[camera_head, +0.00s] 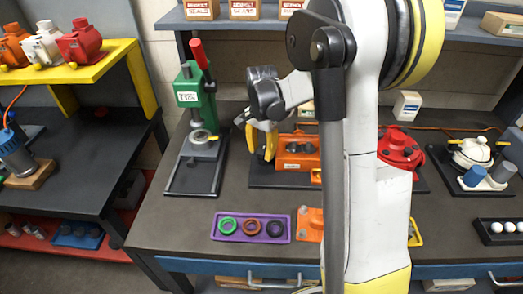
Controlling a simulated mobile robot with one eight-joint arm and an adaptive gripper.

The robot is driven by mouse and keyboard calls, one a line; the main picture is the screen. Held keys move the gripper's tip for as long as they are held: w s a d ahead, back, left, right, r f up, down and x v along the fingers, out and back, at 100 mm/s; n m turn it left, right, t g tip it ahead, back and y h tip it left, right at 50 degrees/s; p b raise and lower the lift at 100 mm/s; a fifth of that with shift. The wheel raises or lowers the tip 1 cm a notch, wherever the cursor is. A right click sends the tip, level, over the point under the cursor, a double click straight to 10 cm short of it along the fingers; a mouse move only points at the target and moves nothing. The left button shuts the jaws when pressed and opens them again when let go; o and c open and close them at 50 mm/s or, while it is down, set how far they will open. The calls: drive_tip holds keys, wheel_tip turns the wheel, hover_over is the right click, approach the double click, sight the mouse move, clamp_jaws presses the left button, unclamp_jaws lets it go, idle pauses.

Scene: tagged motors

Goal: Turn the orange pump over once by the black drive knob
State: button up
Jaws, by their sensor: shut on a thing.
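The orange pump (292,165) sits on a dark base plate (262,178) in the middle of the workbench. Dark round parts show in its open top. My gripper (262,150), with yellow fingers, is at the pump's left end, pointing down. It is shut on the black drive knob there. The fingers hide most of the knob, so its turn angle cannot be told. My arm covers the right part of the pump.
A green press (190,95) with a red lever stands left of the pump. A purple tray (252,238) with rings lies in front. A red pump (398,148) and a white pump (472,152) stand right, beyond my arm. A shelf (230,20) runs behind.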

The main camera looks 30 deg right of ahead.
sight(261, 151)
idle(0.4)
drive_tip(key=o, duration=1.2)
drive_tip(key=shift+w+a+r, duration=0.1)
drive_tip(key=shift+r, duration=3.9)
